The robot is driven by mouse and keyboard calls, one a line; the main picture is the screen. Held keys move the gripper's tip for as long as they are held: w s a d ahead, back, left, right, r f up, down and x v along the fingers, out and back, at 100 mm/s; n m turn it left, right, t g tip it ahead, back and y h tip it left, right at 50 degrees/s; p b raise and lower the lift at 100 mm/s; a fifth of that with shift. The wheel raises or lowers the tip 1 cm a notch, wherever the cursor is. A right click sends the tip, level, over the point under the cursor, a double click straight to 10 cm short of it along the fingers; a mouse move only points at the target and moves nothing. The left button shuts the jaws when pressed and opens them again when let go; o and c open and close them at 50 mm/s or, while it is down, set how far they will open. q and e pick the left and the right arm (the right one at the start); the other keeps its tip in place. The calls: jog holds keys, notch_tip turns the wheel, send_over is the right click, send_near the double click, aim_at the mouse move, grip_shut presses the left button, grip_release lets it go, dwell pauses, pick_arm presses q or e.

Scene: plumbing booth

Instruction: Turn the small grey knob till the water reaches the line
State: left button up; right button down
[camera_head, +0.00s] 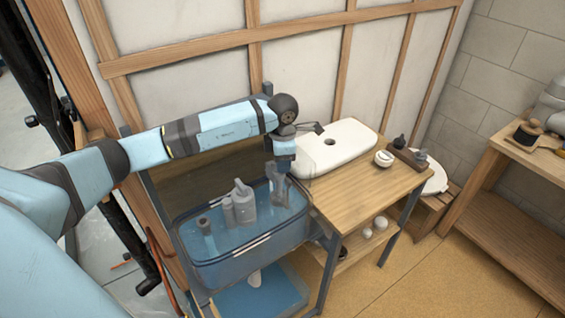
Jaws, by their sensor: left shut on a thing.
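A clear tank (197,272) holds blue-tinted water and several grey fittings. A grey bottle-shaped fitting (243,206) stands in its middle, and a shorter grey post (205,227) stands to the left. A grey upright valve (279,192) stands at the tank's right end. My left arm comes in from the left, and my left gripper (281,166) points down at the top of this valve. It is shut there on the small grey knob, which its fingers mostly hide. Pale lines (238,252) run along the tank's front wall; I cannot tell where the water stands against them. My right gripper is not in view.
A wooden bench (345,190) stands right of the tank, with a white cistern lid (335,148) and small dark fittings (408,153) on it. White round parts sit on its lower shelf. A second wooden bench (530,165) stands far right.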

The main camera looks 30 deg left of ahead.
pick_arm(q)
jog(key=shift+w+a+n, duration=0.1)
jog(key=shift+n, duration=1)
jog(key=shift+w+a+n, duration=0.1)
jog(key=shift+n, duration=1)
jog(key=o, duration=0.7)
jog(key=shift+r, duration=0.1)
jog(key=shift+c, duration=0.2)
notch_tip(320, 180, up, 14)
jog(key=b, duration=0.1)
jog(key=shift+s+f, duration=0.15)
jog(key=shift+f, duration=0.05)
